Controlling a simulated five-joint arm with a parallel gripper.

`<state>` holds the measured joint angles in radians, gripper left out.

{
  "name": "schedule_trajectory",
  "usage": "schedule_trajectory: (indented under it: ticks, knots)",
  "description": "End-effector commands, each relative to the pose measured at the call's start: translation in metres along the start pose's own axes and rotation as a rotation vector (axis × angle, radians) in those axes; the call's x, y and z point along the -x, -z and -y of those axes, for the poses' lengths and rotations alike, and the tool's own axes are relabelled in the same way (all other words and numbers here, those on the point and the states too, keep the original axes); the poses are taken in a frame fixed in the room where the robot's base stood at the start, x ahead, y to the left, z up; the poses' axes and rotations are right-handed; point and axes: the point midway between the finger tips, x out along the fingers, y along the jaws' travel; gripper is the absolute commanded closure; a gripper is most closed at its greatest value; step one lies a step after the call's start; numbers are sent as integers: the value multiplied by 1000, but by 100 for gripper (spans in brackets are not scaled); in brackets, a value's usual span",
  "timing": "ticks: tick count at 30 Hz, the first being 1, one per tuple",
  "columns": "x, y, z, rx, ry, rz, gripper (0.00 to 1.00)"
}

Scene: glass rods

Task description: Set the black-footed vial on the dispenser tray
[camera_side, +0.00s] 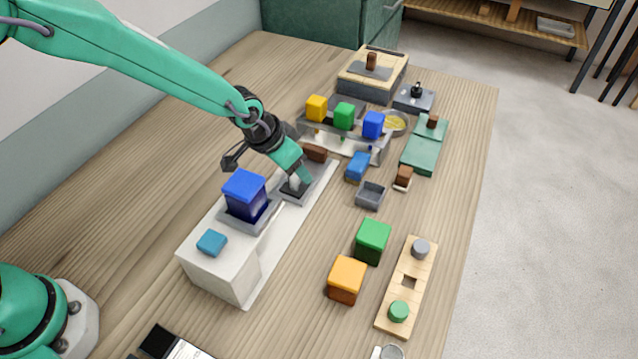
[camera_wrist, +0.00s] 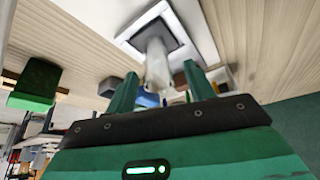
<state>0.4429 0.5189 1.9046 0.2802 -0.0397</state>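The dispenser is white (camera_side: 215,268), with a blue-capped hopper (camera_side: 246,196) and a teal button (camera_side: 212,243) on top. Its dark tray (camera_side: 315,187) lies at the far end of the white base. My gripper (camera_side: 299,188) points down low over this tray. In the wrist view my gripper (camera_wrist: 161,78) has its two green fingers spread apart. A pale, translucent vial (camera_wrist: 157,66) stands at the dark, white-edged tray (camera_wrist: 182,40), between the finger lines, with gaps on both sides. Its foot colour is not clear. In the side view my gripper hides the vial.
A rack with yellow (camera_side: 316,108), green (camera_side: 344,116) and blue (camera_side: 373,124) tops stands just beyond. A brown block (camera_side: 315,153) is close behind my gripper. A blue block (camera_side: 357,166) and small grey tray (camera_side: 370,194) lie right. Green (camera_side: 372,240) and orange (camera_side: 347,279) boxes stand nearer.

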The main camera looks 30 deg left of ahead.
Motion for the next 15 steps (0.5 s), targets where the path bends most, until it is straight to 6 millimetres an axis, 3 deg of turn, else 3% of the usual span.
schedule_trajectory:
  ticks: [15]
  knots:
    - [14,1,0,0,0,-2,46]
